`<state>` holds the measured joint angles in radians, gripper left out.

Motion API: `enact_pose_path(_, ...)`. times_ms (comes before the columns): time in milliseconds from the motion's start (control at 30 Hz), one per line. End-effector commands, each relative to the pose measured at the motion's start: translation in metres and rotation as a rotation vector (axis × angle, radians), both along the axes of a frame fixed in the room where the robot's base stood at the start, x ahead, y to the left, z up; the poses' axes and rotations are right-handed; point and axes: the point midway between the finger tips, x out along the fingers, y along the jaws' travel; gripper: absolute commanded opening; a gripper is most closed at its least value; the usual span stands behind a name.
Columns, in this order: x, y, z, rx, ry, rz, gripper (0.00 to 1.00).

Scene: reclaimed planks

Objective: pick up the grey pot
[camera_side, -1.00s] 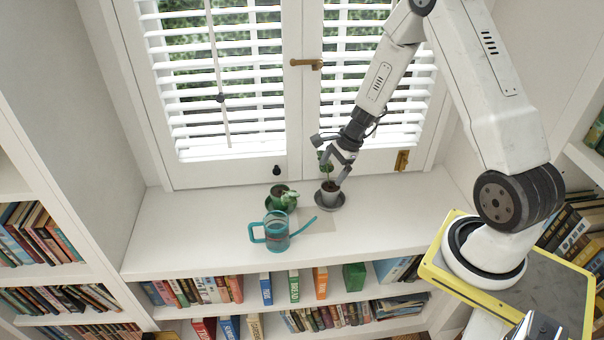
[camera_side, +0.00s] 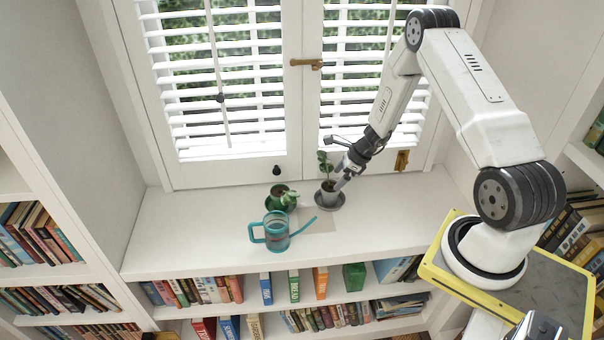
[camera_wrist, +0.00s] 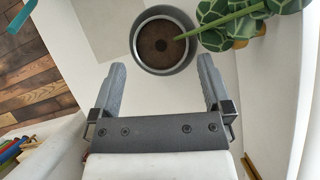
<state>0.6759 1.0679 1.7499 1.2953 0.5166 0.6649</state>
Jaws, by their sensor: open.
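The grey pot (camera_side: 328,196) stands upright on a dark saucer (camera_side: 343,202) on the white sill, with a leafy plant (camera_side: 324,162) growing from it. In the wrist view the grey pot (camera_wrist: 188,53) shows from above, its soil and stem visible, the leaves to the upper right. My gripper (camera_side: 342,177) is just to the right of the pot in the side view. In the wrist view my gripper (camera_wrist: 162,78) is open, its two fingers apart and pointing toward the pot, with nothing between them. I cannot tell whether a finger touches the pot.
The window with blinds (camera_side: 228,90) is close behind. The sill's left part is clear.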

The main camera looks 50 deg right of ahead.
Motion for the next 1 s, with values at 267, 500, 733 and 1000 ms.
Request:
enact_pose_path(267,0.003,0.001,-0.006,-0.002,-0.001,0.001,1.00)
enact_pose_path(500,0.005,0.004,-0.015,-0.001,0.001,0.002,1.00)
enact_pose_path(733,0.012,0.008,-0.036,-0.001,0.002,0.002,1.00)
enact_pose_path(1000,0.020,0.014,-0.052,-0.001,0.002,0.002,1.00)
